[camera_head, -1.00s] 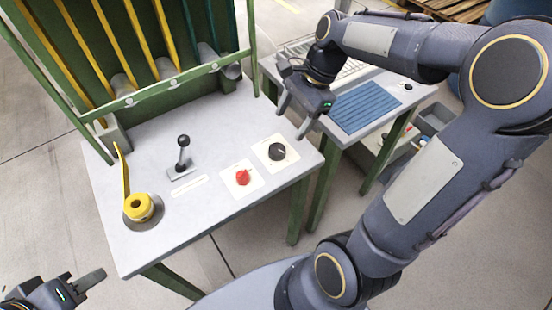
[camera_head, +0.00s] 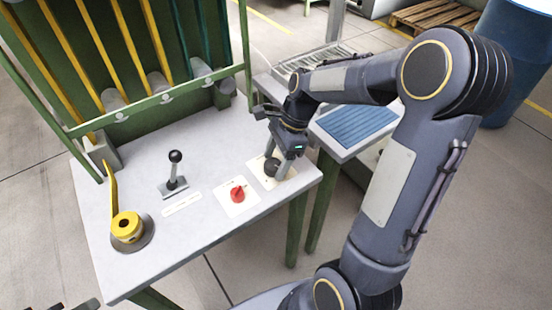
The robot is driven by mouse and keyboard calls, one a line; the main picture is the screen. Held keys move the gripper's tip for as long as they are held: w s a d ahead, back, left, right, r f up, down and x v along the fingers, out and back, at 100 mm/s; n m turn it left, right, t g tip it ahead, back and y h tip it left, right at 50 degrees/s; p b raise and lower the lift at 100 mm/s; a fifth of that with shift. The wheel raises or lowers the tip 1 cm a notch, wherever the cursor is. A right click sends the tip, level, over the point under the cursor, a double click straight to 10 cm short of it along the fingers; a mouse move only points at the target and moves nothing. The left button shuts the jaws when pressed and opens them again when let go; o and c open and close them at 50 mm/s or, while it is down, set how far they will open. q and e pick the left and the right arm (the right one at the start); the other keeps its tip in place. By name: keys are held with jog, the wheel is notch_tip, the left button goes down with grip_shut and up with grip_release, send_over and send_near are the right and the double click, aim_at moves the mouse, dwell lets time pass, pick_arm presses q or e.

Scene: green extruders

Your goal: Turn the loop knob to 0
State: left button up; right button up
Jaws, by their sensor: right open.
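A round black knob (camera_head: 271,167) sits on a white plate (camera_head: 259,175) near the right front of the grey table. A red knob (camera_head: 238,194) sits on its own white plate to the left of it. Labels are too small to read, so I cannot tell which is the loop knob. My right gripper (camera_head: 276,168) points down over the black knob with its fingers open, one on each side of it. The fingers partly hide the knob, and contact cannot be told. My left gripper shows only as a dark sliver at the bottom left edge.
A black-handled lever (camera_head: 175,170) stands left of the knobs. A yellow lever with a round hub (camera_head: 127,226) is at the table's left. A green frame with yellow bars rises behind. A side table with a blue panel (camera_head: 355,126) stands at the right.

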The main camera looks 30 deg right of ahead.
jog(key=c, duration=1)
